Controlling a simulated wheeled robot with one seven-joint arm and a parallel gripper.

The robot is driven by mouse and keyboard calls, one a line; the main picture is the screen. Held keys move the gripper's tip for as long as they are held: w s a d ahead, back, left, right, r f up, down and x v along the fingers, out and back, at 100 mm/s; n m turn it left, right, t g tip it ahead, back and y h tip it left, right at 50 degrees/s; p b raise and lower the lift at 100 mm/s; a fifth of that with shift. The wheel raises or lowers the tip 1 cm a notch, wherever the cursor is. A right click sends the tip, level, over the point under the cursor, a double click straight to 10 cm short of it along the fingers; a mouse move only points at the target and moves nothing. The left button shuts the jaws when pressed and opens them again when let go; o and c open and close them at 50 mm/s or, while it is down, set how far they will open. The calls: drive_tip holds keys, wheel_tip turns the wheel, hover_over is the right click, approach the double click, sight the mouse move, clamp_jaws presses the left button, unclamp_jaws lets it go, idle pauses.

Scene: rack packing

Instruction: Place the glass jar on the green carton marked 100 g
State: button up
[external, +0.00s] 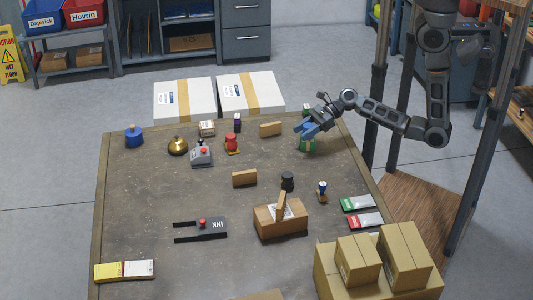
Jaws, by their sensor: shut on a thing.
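My gripper (307,131), with blue fingers, is at the far right part of the table. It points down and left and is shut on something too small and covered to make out. A small green object (307,145) shows directly below the fingers. I cannot tell whether it is held or stands on the table under the held thing. Another small green and white object (306,113) shows just behind my gripper. I cannot read a 100 g mark on either. No clear glass jar can be made out in this view.
Left of my gripper on the table (140,220) stand a small brown box (270,129), a red object (232,143), a brass bell (178,146) and a blue weight (134,137). Cartons (345,280) fill the front right corner.

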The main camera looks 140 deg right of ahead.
drive_tip(key=shift+f, duration=0.25)
drive_tip(key=o, duration=1.1)
drive_tip(key=shift+o, duration=0.2)
drive_tip(key=shift+s+r, duration=0.15)
drive_tip(key=shift+s, duration=0.05)
drive_tip(key=v, duration=1.1)
drive_tip(key=shift+s+a, duration=0.2)
drive_tip(key=shift+a, duration=0.05)
